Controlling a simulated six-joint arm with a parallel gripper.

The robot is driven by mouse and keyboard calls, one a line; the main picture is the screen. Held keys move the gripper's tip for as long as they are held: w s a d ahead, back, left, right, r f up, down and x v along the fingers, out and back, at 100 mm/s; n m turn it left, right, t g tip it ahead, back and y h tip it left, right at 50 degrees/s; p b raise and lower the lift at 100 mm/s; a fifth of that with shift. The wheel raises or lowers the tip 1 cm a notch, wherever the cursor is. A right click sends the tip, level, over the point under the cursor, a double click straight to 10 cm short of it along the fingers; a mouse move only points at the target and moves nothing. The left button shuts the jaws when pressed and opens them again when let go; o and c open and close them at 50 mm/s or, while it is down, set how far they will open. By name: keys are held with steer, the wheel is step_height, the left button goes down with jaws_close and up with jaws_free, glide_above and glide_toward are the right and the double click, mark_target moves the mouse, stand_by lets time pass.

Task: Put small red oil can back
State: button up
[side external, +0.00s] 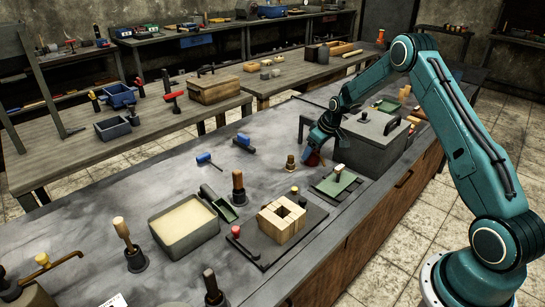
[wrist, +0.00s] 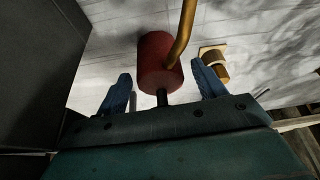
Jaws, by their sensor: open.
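The small red oil can (wrist: 158,62) shows in the wrist view, with a brass spout curving up and to the right. In the side view a bit of its red body (side external: 312,158) shows just under my gripper (side external: 312,143); the rest is hidden. In the wrist view my gripper (wrist: 163,85) has its blue fingers spread, one on each side of the can's near end. Gaps show between the fingers and the can. A short dark rod stands between can and palm.
A small brass-and-wood piece (side external: 291,163) stands close left of the can; it also shows in the wrist view (wrist: 213,64). A large grey box (side external: 366,150) stands close on the right. A green plate on a dark board (side external: 337,184) lies in front.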

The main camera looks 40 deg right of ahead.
steer(key=v, duration=1.1)
steer(key=shift+r, duration=0.25)
steer(key=shift+a+r, duration=0.1)
steer(key=s+a+r, duration=1.3)
steer(key=a+r, duration=0.3)
steer(key=r, duration=0.1)
steer(key=s+a, duration=0.4)
steer(key=s, duration=0.6)
steer(key=s+a+m+t, duration=0.1)
steer(key=s+a, duration=0.3)
steer(key=s, duration=0.6)
steer(key=shift+s+a+r, duration=0.2)
steer(key=shift+a, duration=0.15)
